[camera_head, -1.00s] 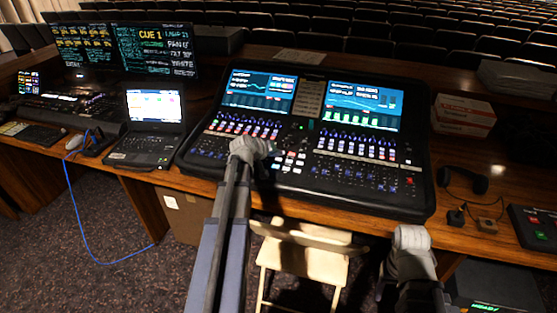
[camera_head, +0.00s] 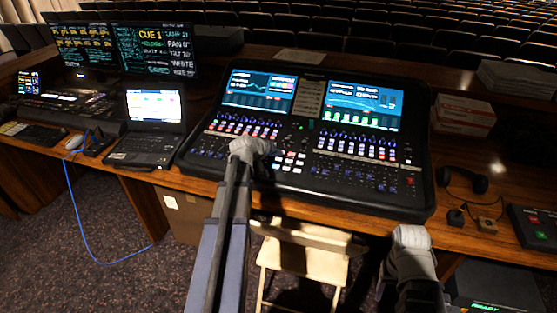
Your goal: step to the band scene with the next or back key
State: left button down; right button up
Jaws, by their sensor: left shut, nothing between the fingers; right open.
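The mixing desk (camera_head: 309,180) stands on the wooden table, with two lit screens, rows of faders and a block of small keys (camera_head: 291,161) in its middle. Some of these keys are white and a few red; their labels are too small to read. My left gripper (camera_head: 266,148) is shut and empty over the desk, at the left side of the key block. Its wrist hides part of the desk, and I cannot tell whether its tip touches a key. My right gripper (camera_head: 411,237) is at the table's front edge, right of the desk; its fingers are hard to make out.
A laptop (camera_head: 152,120) and two monitors (camera_head: 120,50) stand at the left. White boxes (camera_head: 463,115), a headset (camera_head: 465,180) and a small box with red and green buttons (camera_head: 535,225) lie at the right. A chair (camera_head: 303,258) stands in front of the table.

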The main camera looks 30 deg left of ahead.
pick_arm(q)
jog(key=shift+f+b, duration=0.35)
jog(key=shift+f, duration=0.05)
jog(key=shift+w+f+b, duration=0.1)
jog(key=shift+f+b, duration=0.25)
dwell(0.5)
jog(key=shift+r, duration=0.2)
jog(key=shift+r+p, duration=0.6)
jog(key=shift+p, duration=0.2)
jog(key=shift+r, duration=0.1)
jog(key=r+p, duration=0.5)
jog(key=shift+s, duration=0.35)
jog(key=shift+f, duration=0.1)
jog(key=shift+s+f, duration=0.1)
dwell(1.3)
